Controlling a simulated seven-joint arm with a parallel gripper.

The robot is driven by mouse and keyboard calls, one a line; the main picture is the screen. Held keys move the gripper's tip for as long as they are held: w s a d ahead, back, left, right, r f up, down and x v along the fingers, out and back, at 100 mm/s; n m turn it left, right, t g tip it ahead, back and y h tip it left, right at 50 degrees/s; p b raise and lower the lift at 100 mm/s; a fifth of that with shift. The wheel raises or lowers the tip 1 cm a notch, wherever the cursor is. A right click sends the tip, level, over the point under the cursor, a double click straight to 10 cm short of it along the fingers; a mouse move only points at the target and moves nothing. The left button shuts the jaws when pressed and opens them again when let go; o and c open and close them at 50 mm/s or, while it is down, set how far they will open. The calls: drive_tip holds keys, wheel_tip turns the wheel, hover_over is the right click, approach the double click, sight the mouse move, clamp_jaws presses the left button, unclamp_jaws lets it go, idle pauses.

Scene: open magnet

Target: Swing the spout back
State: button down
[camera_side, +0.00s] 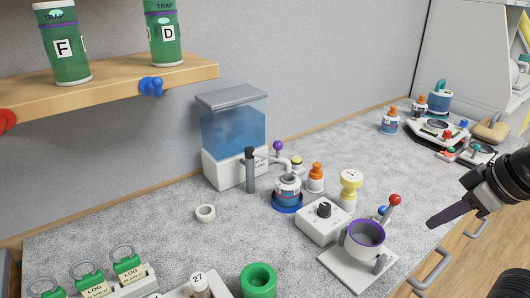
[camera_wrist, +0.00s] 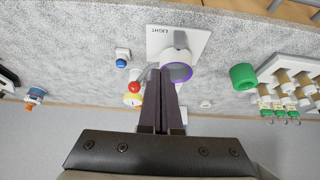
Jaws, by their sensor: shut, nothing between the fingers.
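The spout (camera_side: 272,157) is a pale arm reaching right from the dark grey post (camera_side: 250,172) beside the water tank (camera_side: 233,130). A purple knob (camera_side: 278,146) stands up on it. Its outer end is over or close to a white-and-blue bottle (camera_side: 288,187) on a blue round base; I cannot tell if they touch. My gripper (camera_side: 431,223) is shut and empty at the right, near the counter's front edge, well apart from the spout. In the wrist view its dark fingers (camera_wrist: 161,72) lie together. I cannot make out the spout in the wrist view.
A purple-rimmed cup (camera_side: 366,233) on a white plate, with a red-balled lever (camera_side: 394,201), stands between my gripper and the spout. A dial box (camera_side: 324,219), a yellow-topped item (camera_side: 350,184) and an orange-capped bottle (camera_side: 316,178) also stand there. A shelf (camera_side: 120,86) overhangs upper left.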

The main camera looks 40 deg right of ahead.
drive_tip(key=w+a+r+n+t+h, duration=0.15)
drive_tip(key=w+r+n, duration=0.25)
drive_tip(key=w+r, duration=1.1)
drive_tip(key=w+a+f+n, duration=0.3)
drive_tip(key=w+a+f, duration=0.2)
drive_tip(key=w+a, duration=0.6)
drive_tip(key=shift+w, duration=0.95)
drive_tip(key=shift+g, duration=0.25)
